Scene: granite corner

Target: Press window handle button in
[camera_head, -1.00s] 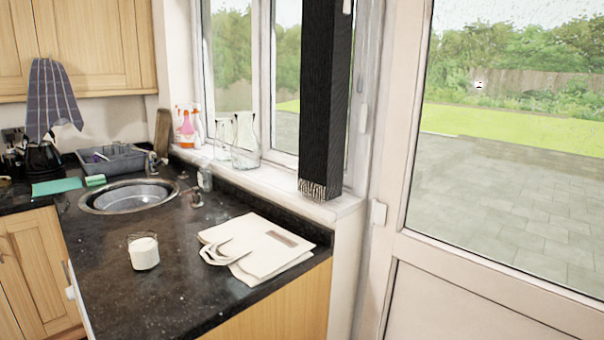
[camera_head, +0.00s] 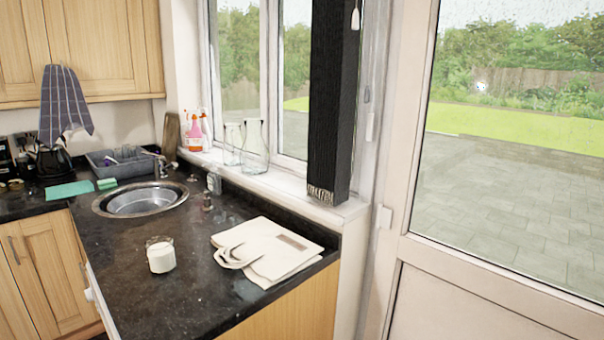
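The white-framed window (camera_head: 267,80) stands above the sill in the middle of the view. I cannot make out a window handle or its button clearly. A tall black fringed hanging (camera_head: 331,100) covers part of the window's right side and hides what is behind it. A small white fitting (camera_head: 370,127) shows on the frame between the window and the door, but I cannot tell whether it is a handle or a hinge. Neither of my grippers is in view.
The dark counter (camera_head: 130,275) below the window holds a sink (camera_head: 140,200), a glass of white liquid (camera_head: 161,258) and a cream cloth bag (camera_head: 285,262). Glass bottles (camera_head: 255,150) stand on the sill (camera_head: 270,185). A glazed door (camera_head: 420,150) is at right.

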